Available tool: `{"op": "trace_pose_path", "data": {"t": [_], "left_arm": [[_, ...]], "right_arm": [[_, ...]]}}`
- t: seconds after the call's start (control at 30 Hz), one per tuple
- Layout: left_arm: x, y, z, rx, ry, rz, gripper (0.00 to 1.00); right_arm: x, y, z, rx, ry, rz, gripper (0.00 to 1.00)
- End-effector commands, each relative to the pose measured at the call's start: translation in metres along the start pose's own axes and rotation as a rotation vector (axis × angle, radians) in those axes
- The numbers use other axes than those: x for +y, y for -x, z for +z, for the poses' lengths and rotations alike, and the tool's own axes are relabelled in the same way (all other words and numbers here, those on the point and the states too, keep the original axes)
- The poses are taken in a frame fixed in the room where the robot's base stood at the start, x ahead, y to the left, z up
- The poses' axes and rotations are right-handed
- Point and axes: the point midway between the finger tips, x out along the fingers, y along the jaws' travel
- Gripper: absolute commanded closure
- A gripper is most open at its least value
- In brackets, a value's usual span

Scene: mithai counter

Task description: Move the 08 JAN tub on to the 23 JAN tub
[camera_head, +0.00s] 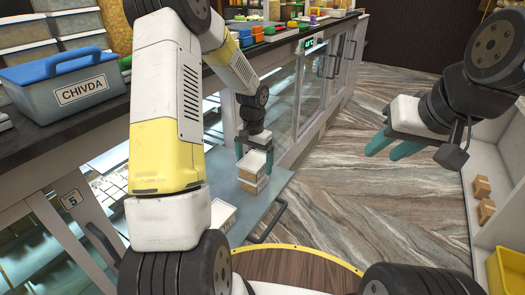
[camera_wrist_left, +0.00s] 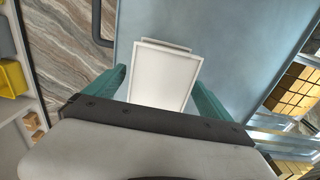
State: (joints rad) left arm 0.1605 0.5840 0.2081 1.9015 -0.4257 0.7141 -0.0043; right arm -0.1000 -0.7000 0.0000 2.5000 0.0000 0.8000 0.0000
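My left gripper (camera_head: 254,153) points down with its teal fingers along both sides of a white-lidded tub (camera_head: 256,163). The tub's flat lid (camera_wrist_left: 163,75) lies between the fingers in the left wrist view. Another tub (camera_head: 249,186) is directly below it, and its lid edge (camera_wrist_left: 168,44) shows past the upper one. I cannot tell whether the two touch. A further white-lidded tub (camera_head: 223,216) lies nearer, partly behind my left arm. No date label is readable, so I cannot tell which is 08 JAN or 23 JAN. My right gripper (camera_head: 391,147) is open and empty at the right.
The tubs are over a grey-blue pulled-out tray (camera_head: 262,211) with a dark handle (camera_head: 268,222). The glass-fronted counter is behind, with a CHIVDA box (camera_head: 68,88) on top. A shelf with small brown boxes (camera_head: 482,187) and a yellow bin (camera_head: 510,268) stands right. Floor between is clear.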

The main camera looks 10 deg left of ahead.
Motion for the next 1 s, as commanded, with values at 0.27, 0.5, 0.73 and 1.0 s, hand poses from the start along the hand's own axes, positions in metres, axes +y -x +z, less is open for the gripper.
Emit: {"op": "trace_pose_path", "data": {"t": [0.27,0.5,0.73,1.0], "left_arm": [[0.000,0.005,-0.001,0.002,0.000,0.000,0.06],[0.000,0.048,-0.001,0.005,0.001,-0.002,0.06],[0.000,0.098,-0.001,0.004,0.001,-0.002,0.06],[0.000,0.130,0.000,0.003,0.000,-0.001,0.06]], "right_arm": [[0.000,0.000,0.000,0.000,0.000,0.000,0.64],[0.000,0.000,0.000,0.000,0.000,0.000,0.64],[0.000,0.000,0.000,0.000,0.000,0.000,0.64],[0.000,0.000,0.000,0.000,0.000,0.000,0.64]]}}
